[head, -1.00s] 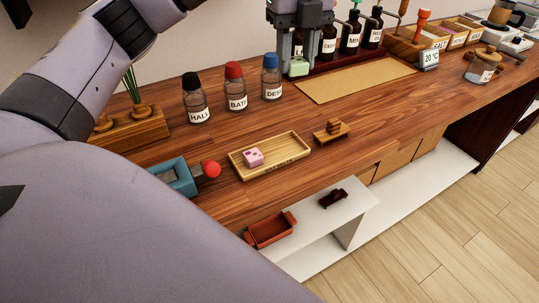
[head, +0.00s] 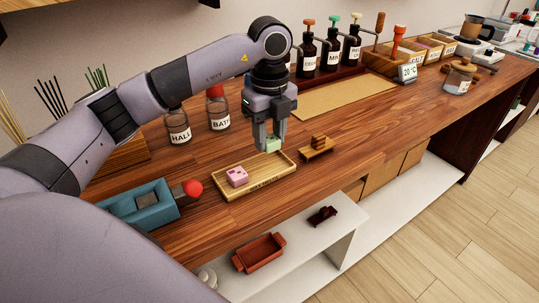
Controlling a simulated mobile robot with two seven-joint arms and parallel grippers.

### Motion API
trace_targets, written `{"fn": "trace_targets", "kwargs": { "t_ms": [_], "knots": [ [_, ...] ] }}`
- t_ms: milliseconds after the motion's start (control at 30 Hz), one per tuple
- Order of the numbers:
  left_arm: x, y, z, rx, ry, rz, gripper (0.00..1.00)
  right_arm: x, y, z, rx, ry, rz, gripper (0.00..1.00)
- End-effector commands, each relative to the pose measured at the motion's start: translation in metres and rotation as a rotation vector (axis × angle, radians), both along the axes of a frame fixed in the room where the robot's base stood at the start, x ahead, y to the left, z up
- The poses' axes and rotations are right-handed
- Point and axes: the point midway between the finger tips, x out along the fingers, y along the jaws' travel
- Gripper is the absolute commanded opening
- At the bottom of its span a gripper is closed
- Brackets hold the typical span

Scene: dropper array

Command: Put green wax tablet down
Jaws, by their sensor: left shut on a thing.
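My left gripper (head: 270,139) is shut on the green wax tablet (head: 273,145). It holds the tablet at the far right part of the shallow wooden tray (head: 256,183). I cannot tell whether the tablet touches the tray floor or hangs just above it. A pink wax tablet (head: 237,176) lies in the left part of the same tray. My right gripper is not in view.
A small wooden stand (head: 316,150) is right of the tray. A blue device with a red knob (head: 145,208) is to the left. Jars labelled HALL (head: 178,127) and BATH (head: 218,113) stand behind. A tan mat (head: 335,97) lies bare farther right.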

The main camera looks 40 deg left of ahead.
Motion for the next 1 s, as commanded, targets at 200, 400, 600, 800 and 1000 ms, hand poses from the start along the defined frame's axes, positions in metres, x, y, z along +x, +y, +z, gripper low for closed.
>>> {"fn": "trace_targets", "kwargs": {
  "t_ms": [200,400,600,800,1000],
  "knots": [
    [0.000,0.000,-0.016,0.001,0.001,0.000,0.04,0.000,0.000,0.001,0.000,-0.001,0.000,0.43],
    [0.000,0.000,-0.045,0.001,0.003,0.000,0.04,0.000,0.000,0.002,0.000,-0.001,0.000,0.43],
    [0.000,0.000,-0.053,0.000,-0.001,0.000,0.04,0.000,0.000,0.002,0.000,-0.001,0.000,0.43],
    [0.000,0.000,-0.056,0.000,0.000,0.000,0.04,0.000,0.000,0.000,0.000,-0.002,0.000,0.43],
    [0.000,0.000,-0.056,0.000,0.000,0.000,0.48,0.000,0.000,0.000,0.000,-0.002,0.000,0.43]
  ]
}}
